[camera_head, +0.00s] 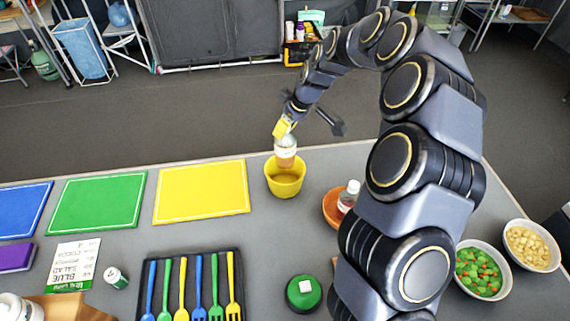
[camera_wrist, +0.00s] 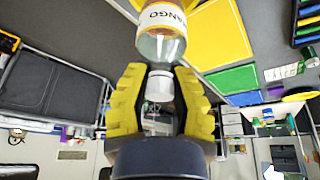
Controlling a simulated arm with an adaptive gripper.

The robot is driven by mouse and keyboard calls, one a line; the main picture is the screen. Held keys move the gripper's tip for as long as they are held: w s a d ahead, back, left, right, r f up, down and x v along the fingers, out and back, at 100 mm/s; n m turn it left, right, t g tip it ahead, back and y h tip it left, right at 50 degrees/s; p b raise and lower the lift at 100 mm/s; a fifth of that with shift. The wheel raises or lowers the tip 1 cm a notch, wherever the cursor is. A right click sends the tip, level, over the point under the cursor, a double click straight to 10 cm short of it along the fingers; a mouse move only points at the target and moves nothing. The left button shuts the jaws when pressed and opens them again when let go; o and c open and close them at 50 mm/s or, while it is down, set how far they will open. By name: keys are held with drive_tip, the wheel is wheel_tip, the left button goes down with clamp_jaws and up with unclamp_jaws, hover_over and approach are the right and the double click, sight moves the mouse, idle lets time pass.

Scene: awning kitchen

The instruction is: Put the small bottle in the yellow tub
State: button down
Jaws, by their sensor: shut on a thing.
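The small bottle (camera_head: 286,152) is clear with an orange lower part and a pale label. In the wrist view the bottle (camera_wrist: 162,38) shows a label reading "ANGO" and a white cap. My gripper (camera_head: 284,129) is shut on its cap end, with the yellow fingers (camera_wrist: 155,95) on both sides of it. The bottle hangs roughly upright at the mouth of the yellow tub (camera_head: 285,187). Its lower end overlaps the tub's opening; I cannot tell whether it is inside or just above. The tub stands on the grey table near its far edge.
A yellow board (camera_head: 202,192) lies left of the tub. An orange bowl (camera_head: 331,208) with another bottle (camera_head: 348,196) stands to the right. A cutlery tray (camera_head: 241,255) and a green round container (camera_head: 303,293) are nearer. Bare table surrounds the tub.

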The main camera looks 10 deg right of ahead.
sight(285, 157)
wheel_tip(285, 157, down, 10)
drive_tip(key=shift+r, duration=0.2)
drive_tip(key=shift+f, duration=0.1)
drive_tip(key=c, duration=1)
unclamp_jaws()
